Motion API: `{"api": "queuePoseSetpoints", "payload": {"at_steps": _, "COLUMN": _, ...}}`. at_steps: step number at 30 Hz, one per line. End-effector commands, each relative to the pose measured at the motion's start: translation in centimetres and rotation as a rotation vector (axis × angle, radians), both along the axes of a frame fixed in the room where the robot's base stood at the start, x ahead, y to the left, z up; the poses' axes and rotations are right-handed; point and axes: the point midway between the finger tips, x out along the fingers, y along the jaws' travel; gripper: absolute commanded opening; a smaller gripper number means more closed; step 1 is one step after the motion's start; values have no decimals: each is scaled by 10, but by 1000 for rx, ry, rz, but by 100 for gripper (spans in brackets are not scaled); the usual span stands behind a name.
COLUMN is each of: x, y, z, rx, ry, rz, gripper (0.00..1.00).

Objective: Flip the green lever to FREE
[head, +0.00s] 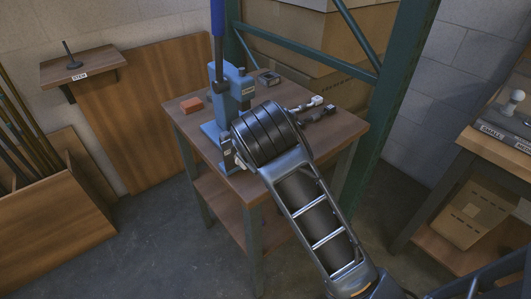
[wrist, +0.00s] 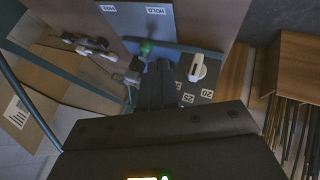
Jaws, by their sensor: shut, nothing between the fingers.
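The green lever's round knob (wrist: 146,47) shows in the wrist view, just beyond my fingertips and below a blue-grey plate (wrist: 135,22). The plate carries a HOLD label (wrist: 156,10) and a second label at its left that is too small to read. The knob sits nearer HOLD in the picture. My gripper (wrist: 157,66) is shut and empty, its tips close beside the knob; I cannot tell whether they touch. The lever's stalk is not clear. In the head view my arm hides the gripper and the lever, beside the blue press (head: 228,95).
The press stands on a wooden table (head: 345,125) with a red block (head: 191,105) and clamp-like parts (head: 312,108). A white knob (wrist: 197,67) on a dark numbered plate lies right of my fingers. A green rack post (head: 395,100) rises behind the table.

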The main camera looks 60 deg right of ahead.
Motion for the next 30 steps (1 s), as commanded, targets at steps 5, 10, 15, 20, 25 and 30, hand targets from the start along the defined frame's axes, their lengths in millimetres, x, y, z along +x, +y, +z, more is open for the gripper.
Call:
{"api": "queuePoseSetpoints", "payload": {"at_steps": 5, "x": 11, "y": -18, "z": -26, "rx": 1, "ry": 3, "rz": -2, "gripper": 0}}
{"api": "queuePoseSetpoints", "payload": {"at_steps": 10, "x": 21, "y": -31, "z": -46, "rx": 1, "ry": 2, "rz": -1, "gripper": 0}}
{"api": "queuePoseSetpoints", "payload": {"at_steps": 15, "x": 27, "y": -40, "z": -58, "rx": 1, "ry": 1, "rz": 0, "gripper": 0}}
{"api": "queuePoseSetpoints", "payload": {"at_steps": 20, "x": 29, "y": -42, "z": -61, "rx": 1, "ry": -1, "rz": 0, "gripper": 0}}
{"api": "queuePoseSetpoints", "payload": {"at_steps": 25, "x": 28, "y": -42, "z": -61, "rx": 0, "ry": -1, "rz": 0, "gripper": 0}}
{"api": "queuePoseSetpoints", "payload": {"at_steps": 30, "x": 29, "y": -42, "z": -61, "rx": 0, "ry": -1, "rz": 3, "gripper": 0}}
